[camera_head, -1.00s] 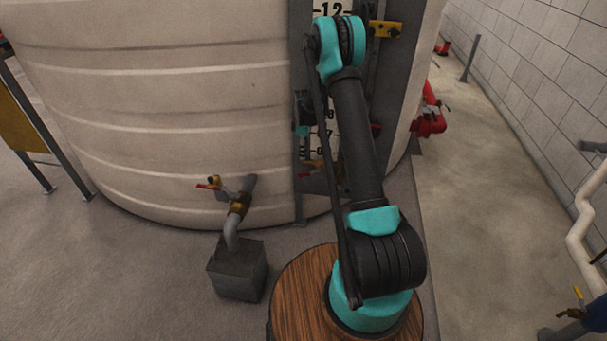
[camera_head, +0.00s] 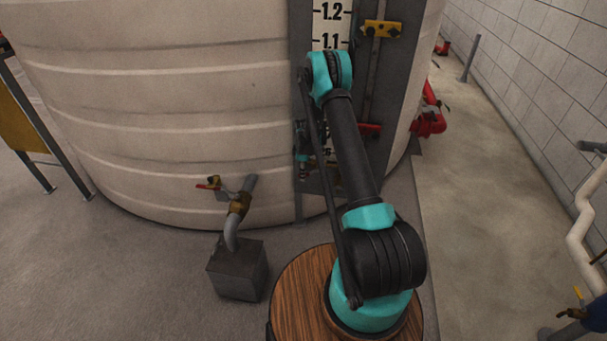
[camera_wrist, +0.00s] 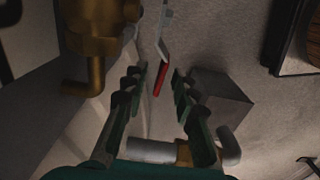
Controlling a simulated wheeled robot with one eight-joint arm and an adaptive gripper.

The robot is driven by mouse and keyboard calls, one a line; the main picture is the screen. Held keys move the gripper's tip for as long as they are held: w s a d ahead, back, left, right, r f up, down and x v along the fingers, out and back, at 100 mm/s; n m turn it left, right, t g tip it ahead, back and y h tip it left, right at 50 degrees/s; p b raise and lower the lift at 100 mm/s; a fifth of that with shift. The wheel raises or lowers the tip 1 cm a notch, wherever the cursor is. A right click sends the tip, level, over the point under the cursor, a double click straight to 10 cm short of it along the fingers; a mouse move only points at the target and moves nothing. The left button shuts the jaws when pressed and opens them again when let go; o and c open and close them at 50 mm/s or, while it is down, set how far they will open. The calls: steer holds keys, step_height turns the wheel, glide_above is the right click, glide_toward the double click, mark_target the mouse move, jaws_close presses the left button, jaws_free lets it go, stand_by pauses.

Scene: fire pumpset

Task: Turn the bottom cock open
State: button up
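In the wrist view, the bottom cock's brass body (camera_wrist: 95,35) is at the upper left. Its grey lever with a red end (camera_wrist: 160,78) points down between my fingertips in the picture. My gripper (camera_wrist: 158,82) is open, with a finger on each side of the red end and gaps visible on both sides. I cannot tell the depth between fingertips and lever. In the head view, my gripper (camera_head: 302,158) is low in front of the tank's gauge board, partly behind my arm. The cock is hidden there.
The white tank (camera_head: 190,100) fills the left and middle. A brass drain valve (camera_head: 238,204) with a red handle sits low left, its pipe running into a grey box (camera_head: 238,272). A yellow upper fitting (camera_head: 382,28) is on the gauge.

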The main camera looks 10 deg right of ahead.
jaws_close()
steer(key=shift+r, duration=0.1)
stand_by(0.3)
steer(key=shift+d+r+t+y, duration=0.1)
steer(key=shift+r+t+y, duration=0.25)
steer(key=shift+y, duration=0.55)
steer(key=shift+r+t+y, duration=0.35)
steer(key=shift+r+y, duration=0.45)
steer(key=shift+y, duration=0.4)
jaws_free()
